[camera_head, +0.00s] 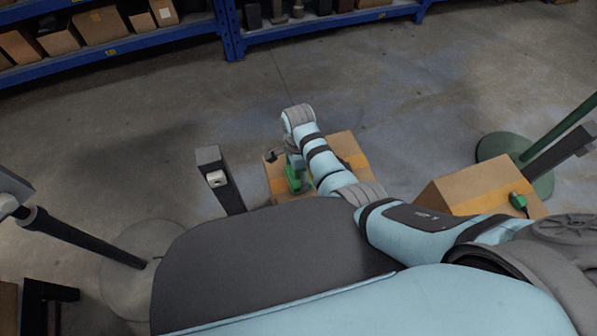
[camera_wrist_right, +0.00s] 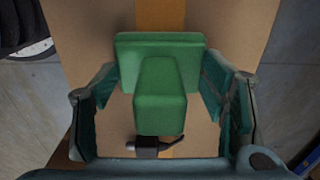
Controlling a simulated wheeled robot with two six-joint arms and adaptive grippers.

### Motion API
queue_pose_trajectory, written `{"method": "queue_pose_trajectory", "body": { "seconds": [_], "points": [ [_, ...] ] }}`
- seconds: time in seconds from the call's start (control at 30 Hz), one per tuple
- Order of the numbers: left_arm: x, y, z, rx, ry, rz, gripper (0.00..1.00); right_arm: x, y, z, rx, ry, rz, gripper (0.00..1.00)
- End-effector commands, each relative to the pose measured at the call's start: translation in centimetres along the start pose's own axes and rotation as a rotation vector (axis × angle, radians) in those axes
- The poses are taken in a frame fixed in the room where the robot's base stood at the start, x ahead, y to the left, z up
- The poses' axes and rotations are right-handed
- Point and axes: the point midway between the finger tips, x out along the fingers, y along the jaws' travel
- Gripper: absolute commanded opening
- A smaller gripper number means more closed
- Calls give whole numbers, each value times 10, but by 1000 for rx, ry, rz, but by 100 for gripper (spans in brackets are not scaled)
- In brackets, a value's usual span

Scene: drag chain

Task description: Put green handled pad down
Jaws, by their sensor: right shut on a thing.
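The green handled pad (camera_wrist_right: 160,85) is between the two fingers of my right gripper (camera_wrist_right: 160,84), which is shut on it at its left and right sides. In the head view the pad (camera_head: 297,181) shows only in part, below my right wrist. A cardboard box with an orange tape strip (camera_head: 350,150) lies under the pad. I cannot tell whether the pad touches the box top. A small black part (camera_wrist_right: 154,145) shows at the near end of the pad in the wrist view. My left gripper is not in view.
A second taped box (camera_head: 455,190) stands at the right with a green and black item (camera_head: 519,202) on it. Posts stand at the left (camera_head: 218,180) and right (camera_head: 560,150). Blue shelving (camera_head: 232,30) is at the back, with open floor before it.

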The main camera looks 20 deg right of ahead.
Motion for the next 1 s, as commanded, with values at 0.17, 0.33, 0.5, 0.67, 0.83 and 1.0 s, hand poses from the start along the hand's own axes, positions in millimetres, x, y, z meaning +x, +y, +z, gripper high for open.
{"method": "queue_pose_trajectory", "body": {
  "seconds": [0.17,0.33,0.5,0.67,0.83,1.0],
  "points": [
    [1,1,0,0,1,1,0,2,0,0,0,0,1,44],
    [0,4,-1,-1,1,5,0,2,0,0,0,0,1,86],
    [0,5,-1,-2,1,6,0,2,0,0,0,0,1,86],
    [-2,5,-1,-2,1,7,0,-2,0,0,0,0,0,86],
    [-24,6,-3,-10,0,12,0,-36,-1,0,-1,0,-2,86],
    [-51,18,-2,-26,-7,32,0,-86,-1,0,0,0,-2,86]
  ]
}}
